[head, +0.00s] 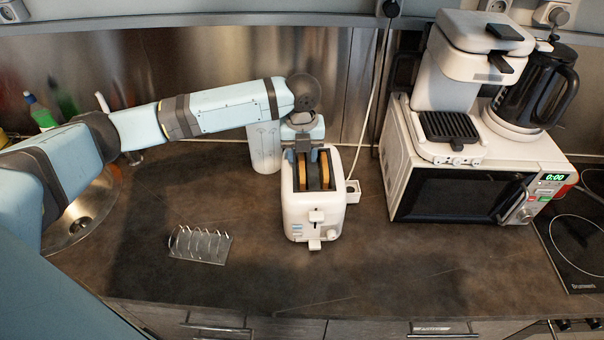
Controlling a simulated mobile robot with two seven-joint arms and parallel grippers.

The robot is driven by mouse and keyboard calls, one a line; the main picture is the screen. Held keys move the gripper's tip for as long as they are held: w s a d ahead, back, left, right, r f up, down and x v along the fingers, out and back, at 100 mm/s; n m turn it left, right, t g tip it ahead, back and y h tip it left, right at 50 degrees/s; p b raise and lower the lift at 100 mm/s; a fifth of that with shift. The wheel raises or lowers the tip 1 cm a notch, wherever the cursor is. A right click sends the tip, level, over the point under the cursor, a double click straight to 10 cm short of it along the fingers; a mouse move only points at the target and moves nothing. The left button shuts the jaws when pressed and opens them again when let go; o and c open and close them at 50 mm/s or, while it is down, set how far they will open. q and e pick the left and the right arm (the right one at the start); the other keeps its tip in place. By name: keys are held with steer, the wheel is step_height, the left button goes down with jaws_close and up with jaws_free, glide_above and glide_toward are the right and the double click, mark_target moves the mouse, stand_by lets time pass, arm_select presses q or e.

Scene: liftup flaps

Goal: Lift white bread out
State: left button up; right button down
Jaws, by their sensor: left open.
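A white toaster (310,217) stands upright on the dark counter, with its lever on the front. Two slices of white bread (325,172) stand in its slots, with their top edges showing. My left gripper (303,154) is over the back part of the toaster, pointing down. It is open, with its fingers near the bread. The gripper hides part of the slots, and I cannot tell whether the fingers touch a slice. My right gripper is not in view.
A wire toast rack (200,245) stands empty on the counter to the left. A white cylinder (264,152) is behind the toaster. A microwave (460,192) stands right, carrying a coffee machine (450,85) and kettle (535,88). A sink (85,212) is left. The front counter is clear.

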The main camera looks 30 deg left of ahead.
mark_target(302, 162)
arm_select(q)
steer(key=shift+f, duration=1.7)
steer(key=shift+c, duration=0.3)
steer(key=c, duration=0.8)
steer(key=shift+o, duration=0.2)
steer(key=shift+r, duration=0.15)
